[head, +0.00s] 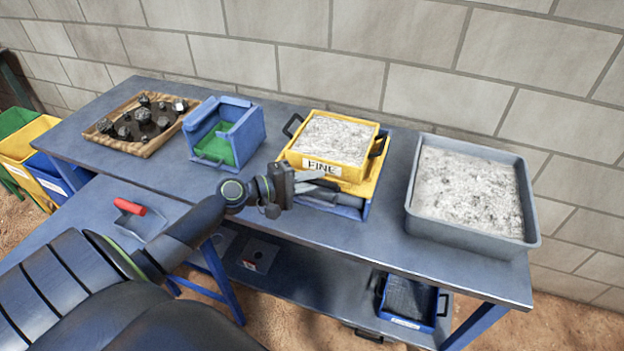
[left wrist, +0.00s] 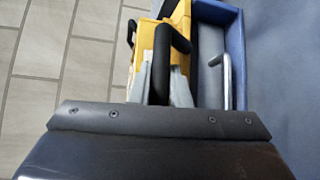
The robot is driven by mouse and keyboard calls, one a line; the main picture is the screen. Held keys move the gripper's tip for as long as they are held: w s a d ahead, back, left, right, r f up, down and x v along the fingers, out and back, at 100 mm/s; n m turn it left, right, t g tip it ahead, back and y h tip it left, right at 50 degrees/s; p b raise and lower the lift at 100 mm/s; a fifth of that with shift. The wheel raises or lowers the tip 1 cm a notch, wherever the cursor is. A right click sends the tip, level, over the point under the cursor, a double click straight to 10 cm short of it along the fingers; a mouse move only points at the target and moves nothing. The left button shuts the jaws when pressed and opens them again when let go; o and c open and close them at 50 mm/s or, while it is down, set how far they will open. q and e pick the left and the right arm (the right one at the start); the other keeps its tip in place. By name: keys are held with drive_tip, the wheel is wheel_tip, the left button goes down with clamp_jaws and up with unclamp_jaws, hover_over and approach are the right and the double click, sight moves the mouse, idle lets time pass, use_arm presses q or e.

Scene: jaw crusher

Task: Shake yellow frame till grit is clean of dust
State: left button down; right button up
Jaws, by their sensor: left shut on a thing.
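The yellow frame (head: 358,175), labelled FINE, sits on a blue base (head: 352,212) on the bench. Pale grey-white grit (head: 335,138) fills its top and looks dusty. My left gripper (head: 318,184) is at the front left of the frame, below its label. In the left wrist view the fingers (left wrist: 160,88) are shut around a black handle (left wrist: 170,38) on the yellow frame (left wrist: 147,58). The fingers hide part of the handle. My right gripper is out of view.
A grey tray (head: 529,205) of pale material stands right of the frame. A blue box (head: 250,128) and a wooden tray (head: 172,137) of dark rocks stand left. A blue tray (head: 442,310) is on the lower shelf. A brick wall (head: 440,70) is behind.

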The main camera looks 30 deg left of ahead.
sight(319, 165)
use_arm(q)
drive_tip(key=w+b, duration=0.1)
drive_tip(key=w, duration=0.1)
drive_tip(key=w+a+b, duration=0.1)
drive_tip(key=w+b, duration=0.1)
drive_tip(key=w, duration=0.1)
drive_tip(key=shift+w+a+f, duration=0.1)
drive_tip(key=shift+w+a, duration=0.1)
drive_tip(key=shift+w, duration=0.05)
drive_tip(key=c, duration=1.4)
unclamp_jaws()
drive_tip(key=shift+o, duration=0.2)
